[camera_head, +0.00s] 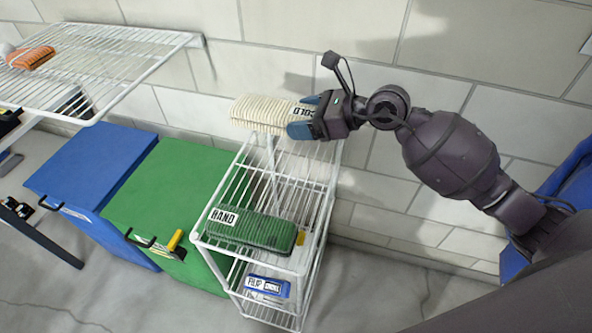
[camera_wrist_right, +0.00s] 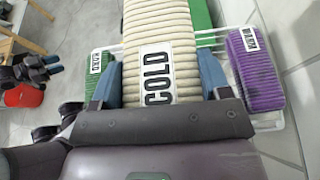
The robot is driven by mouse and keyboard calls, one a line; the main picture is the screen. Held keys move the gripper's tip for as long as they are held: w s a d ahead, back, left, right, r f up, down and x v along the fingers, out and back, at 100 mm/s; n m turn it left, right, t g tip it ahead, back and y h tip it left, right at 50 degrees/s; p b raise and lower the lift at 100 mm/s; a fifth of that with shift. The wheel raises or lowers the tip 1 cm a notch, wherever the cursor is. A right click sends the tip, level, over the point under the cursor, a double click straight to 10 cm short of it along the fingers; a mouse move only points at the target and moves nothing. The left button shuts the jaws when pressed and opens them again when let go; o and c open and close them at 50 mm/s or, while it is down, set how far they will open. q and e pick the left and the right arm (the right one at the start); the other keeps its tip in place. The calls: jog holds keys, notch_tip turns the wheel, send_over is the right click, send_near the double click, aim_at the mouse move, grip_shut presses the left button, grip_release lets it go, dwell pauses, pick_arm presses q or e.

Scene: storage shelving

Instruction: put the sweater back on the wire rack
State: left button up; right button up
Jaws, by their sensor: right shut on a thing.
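A cream ribbed folded sweater (camera_head: 260,114) with a COLD label is held between the blue fingers of my right gripper (camera_head: 305,116). It is over the back end of the white wire rack (camera_head: 285,188) and looks raised above the top shelf; its exact height is hard to tell. In the right wrist view the sweater (camera_wrist_right: 160,42) fills the space between both fingers (camera_wrist_right: 160,85), with the rack partly hidden beneath it.
A green HAND bundle (camera_head: 250,230) lies at the rack's front; a blue-labelled item (camera_head: 268,287) is below. A purple WARM bundle (camera_wrist_right: 255,70) shows in the wrist view. Green (camera_head: 165,195) and blue (camera_head: 92,180) bins stand left. The wall is close behind.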

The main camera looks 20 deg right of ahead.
jog(key=b, duration=0.2)
send_over(302, 179)
notch_tip(302, 179, down, 10)
jog(key=shift+w+f, duration=0.1)
jog(key=shift+f, duration=0.05)
notch_tip(302, 179, down, 6)
jog(key=shift+r+b, duration=0.15)
jog(key=shift+b, duration=0.8)
jog(key=shift+r, duration=0.1)
jog(key=shift+f, duration=0.25)
jog(key=o, duration=1.1)
jog(key=shift+c, duration=0.2)
